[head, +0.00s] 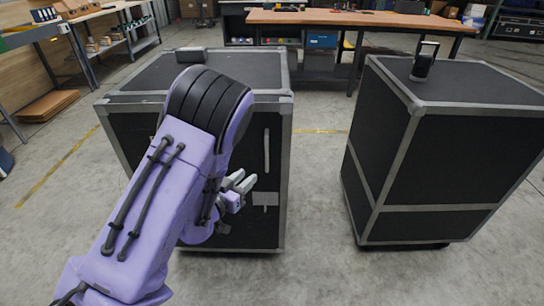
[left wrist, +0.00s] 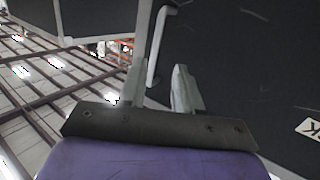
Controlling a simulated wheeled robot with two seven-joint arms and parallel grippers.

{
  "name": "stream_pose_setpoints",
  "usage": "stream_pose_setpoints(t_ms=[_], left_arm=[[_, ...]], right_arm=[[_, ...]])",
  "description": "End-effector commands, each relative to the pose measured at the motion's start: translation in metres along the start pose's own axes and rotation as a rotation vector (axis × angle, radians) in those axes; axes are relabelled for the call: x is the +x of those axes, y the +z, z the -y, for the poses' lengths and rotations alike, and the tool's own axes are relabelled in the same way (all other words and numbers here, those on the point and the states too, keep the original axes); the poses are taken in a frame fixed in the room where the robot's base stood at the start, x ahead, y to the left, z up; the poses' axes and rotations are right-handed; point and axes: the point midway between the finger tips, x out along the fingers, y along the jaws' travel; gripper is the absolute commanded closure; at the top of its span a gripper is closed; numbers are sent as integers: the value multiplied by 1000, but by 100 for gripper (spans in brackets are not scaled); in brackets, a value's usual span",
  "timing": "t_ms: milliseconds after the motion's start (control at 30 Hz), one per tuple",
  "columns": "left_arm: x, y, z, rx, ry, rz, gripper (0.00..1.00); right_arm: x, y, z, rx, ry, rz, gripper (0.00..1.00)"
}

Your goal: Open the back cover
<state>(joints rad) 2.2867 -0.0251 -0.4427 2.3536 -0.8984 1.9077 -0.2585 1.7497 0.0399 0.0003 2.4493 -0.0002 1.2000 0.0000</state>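A black case with grey metal edges (head: 122,135) stands on the floor at the left of the head view. A pale vertical handle (head: 266,150) is on its front face, toward the right edge. My left gripper (head: 246,182) is in front of this face, a little left of and below the handle, with its two fingers apart and nothing between them. In the left wrist view, the handle (left wrist: 155,48) shows beyond the open fingertips (left wrist: 160,75); I cannot tell whether they touch it. My left arm hides much of the case front. My right gripper is not in view.
A second black case (head: 455,150) stands to the right, with a small upright object (head: 423,66) on top. Bare floor lies between the cases. A wooden-topped workbench (head: 360,18) is behind, and shelves (head: 100,30) stand at left.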

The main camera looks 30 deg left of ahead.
Motion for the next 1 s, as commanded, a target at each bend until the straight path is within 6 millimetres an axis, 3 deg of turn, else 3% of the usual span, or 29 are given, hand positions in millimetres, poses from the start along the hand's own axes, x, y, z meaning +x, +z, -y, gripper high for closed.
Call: stream_pose_setpoints(t_ms=[33, 133, 600, 967, 1000], left_arm=[[5, -18, 1, 17, 29, -60, 66], [13, -40, 1, 34, 61, -111, 66], [102, -50, -6, 31, 63, -109, 66], [111, -49, -7, 29, 62, -107, 66], [111, -49, -7, 29, 62, -107, 80]], right_arm=[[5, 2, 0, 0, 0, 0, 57], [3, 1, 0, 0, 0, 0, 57], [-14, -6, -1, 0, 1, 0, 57], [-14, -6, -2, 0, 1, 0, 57], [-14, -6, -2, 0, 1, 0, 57]])
